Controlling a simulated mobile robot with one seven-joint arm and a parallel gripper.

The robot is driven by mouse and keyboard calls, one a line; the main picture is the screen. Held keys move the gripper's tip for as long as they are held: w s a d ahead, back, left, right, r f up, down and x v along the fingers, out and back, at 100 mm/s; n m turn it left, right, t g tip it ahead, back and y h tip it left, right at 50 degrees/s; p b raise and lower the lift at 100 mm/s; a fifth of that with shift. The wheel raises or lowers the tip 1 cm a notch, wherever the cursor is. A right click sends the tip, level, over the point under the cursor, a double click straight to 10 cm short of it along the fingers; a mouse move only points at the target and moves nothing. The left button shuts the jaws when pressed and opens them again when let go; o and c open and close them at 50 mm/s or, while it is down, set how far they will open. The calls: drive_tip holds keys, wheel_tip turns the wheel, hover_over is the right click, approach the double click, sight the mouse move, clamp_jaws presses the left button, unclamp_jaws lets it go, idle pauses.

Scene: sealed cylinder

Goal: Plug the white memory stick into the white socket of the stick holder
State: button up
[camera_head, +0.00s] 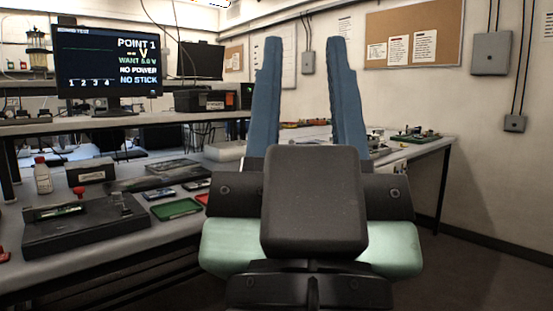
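My gripper (305,50) fills the middle of the view, with two blue fingers spread wide apart and nothing between them. It points ahead over the bench, apart from the things on it. I cannot make out the white memory stick or the white socket of the stick holder in this view. Small devices lie on the bench at the left and far right, too small to identify. My gripper and wrist hide part of the bench behind them.
A monitor (108,62) reads "NO POWER" and "NO STICK". On the left bench are a dark fixture (85,232), a green tray (175,208), a white bottle (42,178) and a dark box (90,171). A board with parts (415,135) lies far right. Floor at right is clear.

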wheel_tip(320, 180, up, 30)
drive_tip(key=p, duration=2.6)
drive_tip(key=shift+f+p, duration=0.25)
drive_tip(key=shift+p, duration=0.15)
drive_tip(key=shift+o, duration=0.3)
